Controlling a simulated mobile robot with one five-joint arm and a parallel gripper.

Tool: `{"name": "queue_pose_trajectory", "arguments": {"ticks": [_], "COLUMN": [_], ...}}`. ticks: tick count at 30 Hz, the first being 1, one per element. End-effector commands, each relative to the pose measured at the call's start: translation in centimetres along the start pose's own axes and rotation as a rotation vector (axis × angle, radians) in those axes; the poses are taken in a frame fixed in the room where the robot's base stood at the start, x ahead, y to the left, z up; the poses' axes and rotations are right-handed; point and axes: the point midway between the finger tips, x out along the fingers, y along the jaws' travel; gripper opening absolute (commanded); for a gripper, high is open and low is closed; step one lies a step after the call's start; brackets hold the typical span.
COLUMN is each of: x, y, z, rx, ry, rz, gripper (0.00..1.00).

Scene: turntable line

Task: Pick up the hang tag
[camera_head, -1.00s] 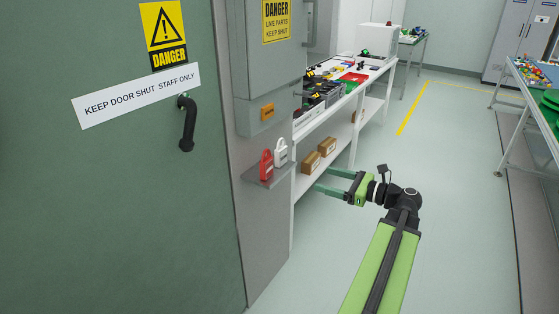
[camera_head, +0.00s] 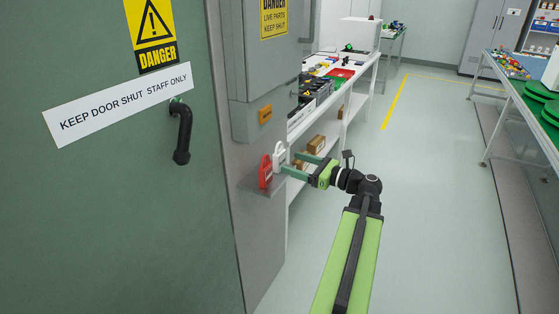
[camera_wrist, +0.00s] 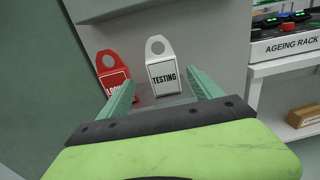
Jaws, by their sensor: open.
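Two hang tags stand side by side on a small grey ledge (camera_head: 258,190) on the cabinet's side. The white one (camera_head: 279,152) reads "TESTING" in the wrist view (camera_wrist: 163,76). The red one (camera_head: 265,171) is to its left, and its lettering is partly hidden by my left finger in the wrist view (camera_wrist: 109,72). Both have a round hole at the top. My gripper (camera_head: 290,162) is open and empty, close in front of the tags. In the wrist view its fingers (camera_wrist: 162,82) frame the white tag, with the left finger overlapping the red tag.
A green door (camera_head: 110,210) with a black handle is on the left. A grey cabinet (camera_head: 265,85) with a danger sign is above the ledge. A white workbench (camera_head: 359,84) with parts and boxes stands behind my gripper. Open floor lies to the right.

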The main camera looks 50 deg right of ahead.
Motion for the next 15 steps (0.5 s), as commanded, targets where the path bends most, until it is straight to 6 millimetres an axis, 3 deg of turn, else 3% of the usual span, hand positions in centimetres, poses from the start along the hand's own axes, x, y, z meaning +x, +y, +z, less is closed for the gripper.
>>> {"name": "queue_pose_trajectory", "arguments": {"ticks": [3,6,15], "x": [2.6,3.8,5.0], "y": [-0.2,-0.3,-0.4], "z": [0.0,0.0,0.3], "rx": [0.000,0.000,0.000], "ry": [0.000,0.000,0.000], "rz": [-0.001,-0.004,-0.005], "gripper": [0.75,0.75,0.75]}}
